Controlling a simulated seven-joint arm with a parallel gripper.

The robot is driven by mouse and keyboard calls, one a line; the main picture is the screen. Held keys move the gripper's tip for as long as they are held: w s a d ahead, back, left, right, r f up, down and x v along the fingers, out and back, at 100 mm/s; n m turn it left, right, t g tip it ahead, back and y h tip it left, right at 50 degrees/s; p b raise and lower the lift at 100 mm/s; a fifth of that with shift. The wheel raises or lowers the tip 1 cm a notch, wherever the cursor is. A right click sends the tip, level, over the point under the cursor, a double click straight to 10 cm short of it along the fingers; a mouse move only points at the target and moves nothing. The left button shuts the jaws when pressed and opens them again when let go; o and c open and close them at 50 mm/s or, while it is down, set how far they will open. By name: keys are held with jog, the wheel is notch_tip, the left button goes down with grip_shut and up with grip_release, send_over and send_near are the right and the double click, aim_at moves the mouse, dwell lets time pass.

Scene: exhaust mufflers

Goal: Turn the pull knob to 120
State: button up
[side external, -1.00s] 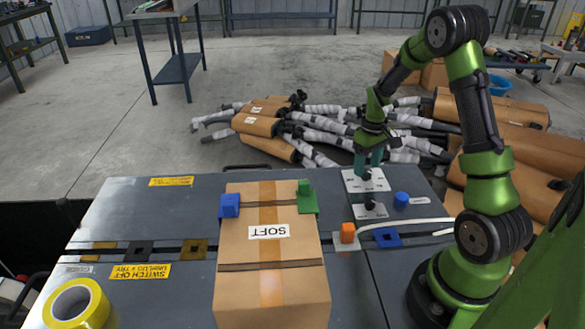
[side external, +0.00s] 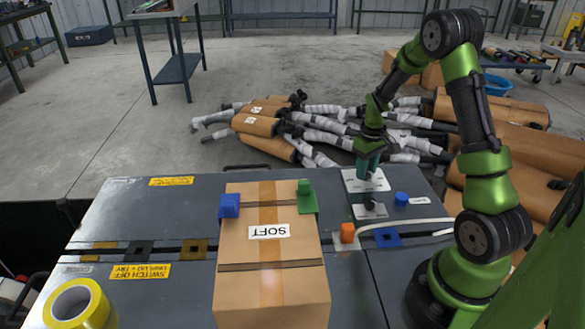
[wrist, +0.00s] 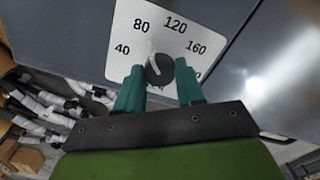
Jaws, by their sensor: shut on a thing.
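A dark round knob (wrist: 160,71) sits on a white dial plate (wrist: 118,60) marked 40, 80, 120 and 160, with one more number partly hidden. In the side external view my gripper (side external: 367,172) points down over the dial plate (side external: 353,184) and hides the knob.
A second small dark knob (side external: 372,205) is in front of the dial. Near it are a blue button (side external: 401,198), an orange block (side external: 347,232) and a pale cable (side external: 410,223). A cardboard box (side external: 268,265) stands to the left on the grey bench (side external: 130,215).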

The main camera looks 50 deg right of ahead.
jog(key=shift+m, duration=0.3)
jog(key=m, duration=0.4)
jog(key=shift+m, duration=2)
jog(key=o, duration=1)
jog(key=shift+o, duration=0.2)
notch_tip(320, 180, up, 17)
jog(key=shift+d, duration=0.15)
